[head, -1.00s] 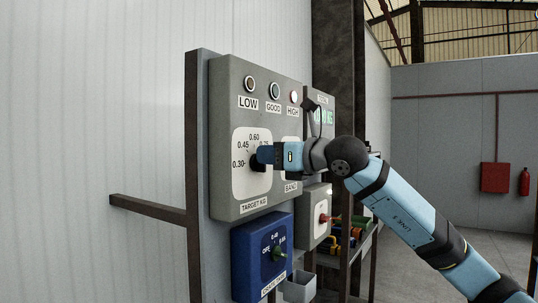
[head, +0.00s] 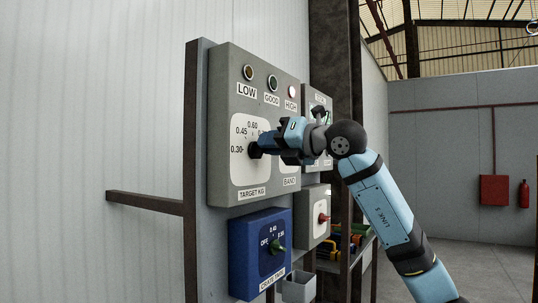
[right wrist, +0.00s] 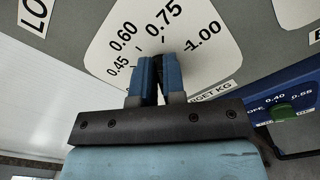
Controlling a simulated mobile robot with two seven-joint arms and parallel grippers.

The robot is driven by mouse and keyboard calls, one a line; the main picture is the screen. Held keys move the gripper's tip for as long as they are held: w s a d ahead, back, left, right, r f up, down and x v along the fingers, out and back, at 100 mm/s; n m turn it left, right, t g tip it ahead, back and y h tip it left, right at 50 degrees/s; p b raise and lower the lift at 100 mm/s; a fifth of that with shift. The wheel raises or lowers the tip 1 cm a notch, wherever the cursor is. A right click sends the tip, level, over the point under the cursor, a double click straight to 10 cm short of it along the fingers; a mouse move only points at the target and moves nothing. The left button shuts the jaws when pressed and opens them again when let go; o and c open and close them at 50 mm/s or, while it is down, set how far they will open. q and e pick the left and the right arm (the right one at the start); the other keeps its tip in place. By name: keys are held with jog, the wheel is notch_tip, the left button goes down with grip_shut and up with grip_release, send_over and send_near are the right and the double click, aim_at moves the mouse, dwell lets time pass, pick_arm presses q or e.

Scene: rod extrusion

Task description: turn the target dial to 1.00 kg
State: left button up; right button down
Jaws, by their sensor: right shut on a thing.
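The target dial is a black knob (head: 254,150) on a white scale plate (head: 241,178) labelled TARGET KG, on the grey box. The plate also shows in the right wrist view (right wrist: 113,40), with marks 0.45, 0.60, 0.75 and 1.00. My right gripper (head: 264,148) reaches in from the right and is shut on the knob. In the right wrist view its two blue fingers (right wrist: 158,72) lie over the dial and hide the knob's pointer, so I cannot tell its setting. My left gripper is not in view.
Above the dial are LOW (head: 248,72), GOOD (head: 272,82) and HIGH (head: 292,91) lamps; HIGH looks lit. My gripper partly covers the BAND plate. Below are a blue box (head: 243,247) with a green knob (head: 278,247) and a grey box with a red knob (head: 322,218).

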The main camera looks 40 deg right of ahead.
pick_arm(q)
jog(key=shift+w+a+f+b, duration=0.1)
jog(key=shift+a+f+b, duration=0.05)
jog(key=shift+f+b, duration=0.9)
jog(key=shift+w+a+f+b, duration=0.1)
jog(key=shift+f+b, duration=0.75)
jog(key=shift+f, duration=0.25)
pick_arm(e)
jog(key=shift+w+d+f+m, duration=0.15)
jog(key=shift+f+m, duration=0.1)
jog(key=shift+m, duration=1.5)
jog(key=shift+s+d+f+m, duration=0.1)
jog(key=shift+f+m, duration=0.1)
jog(key=shift+m, duration=1.6)
jog(key=shift+w+d+f+m, duration=0.15)
jog(key=shift+f+m, duration=0.1)
jog(key=shift+m, duration=1.8)
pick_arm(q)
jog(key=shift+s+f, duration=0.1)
pick_arm(e)
jog(key=shift+s, duration=0.1)
jog(key=c, duration=1.2)
grip_release()
